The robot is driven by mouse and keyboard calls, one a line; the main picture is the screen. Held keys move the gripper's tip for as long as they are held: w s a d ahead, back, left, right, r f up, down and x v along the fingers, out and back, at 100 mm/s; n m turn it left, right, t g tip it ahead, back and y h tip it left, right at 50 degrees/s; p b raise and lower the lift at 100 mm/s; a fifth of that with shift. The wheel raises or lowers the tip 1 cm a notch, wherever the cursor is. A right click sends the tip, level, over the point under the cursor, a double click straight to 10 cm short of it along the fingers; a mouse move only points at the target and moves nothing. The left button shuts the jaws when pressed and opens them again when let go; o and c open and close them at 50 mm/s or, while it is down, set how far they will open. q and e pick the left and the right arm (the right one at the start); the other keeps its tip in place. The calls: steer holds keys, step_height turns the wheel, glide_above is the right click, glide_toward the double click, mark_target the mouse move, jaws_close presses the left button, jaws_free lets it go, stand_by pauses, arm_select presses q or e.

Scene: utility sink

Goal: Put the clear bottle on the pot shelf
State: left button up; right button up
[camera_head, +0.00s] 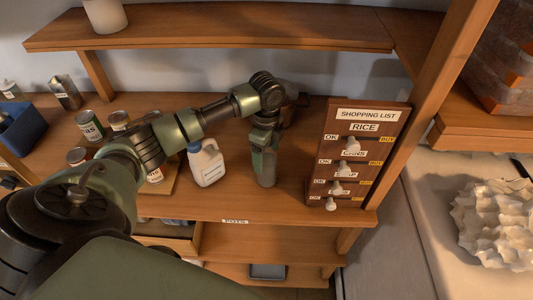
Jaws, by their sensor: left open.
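A white jug-like bottle (206,166) with a blue cap stands upright on the wooden counter. I see no plainly transparent bottle; one could be hidden behind my arm. My left gripper (264,172) points down over the counter, to the right of the jug and apart from it. It is open, with nothing visible in its jaws, though its fingertips are hard to make out. A label reading POTS (235,221) is on the counter's front edge. The pot shelf (262,243) lies below it, and its visible part looks bare. My right gripper is out of view.
A shopping list board (359,152) with several knobs stands right of my left gripper. Several cans (90,125) and a blue bin (22,128) are at the left. An upper shelf (220,27) overhangs the counter. A dark tray (268,271) sits on the lowest shelf.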

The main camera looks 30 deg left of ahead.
arm_select(q)
step_height(320, 180, up, 12)
steer(key=b, duration=0.4)
steer(key=shift+f, duration=0.15)
steer(key=shift+r, duration=0.4)
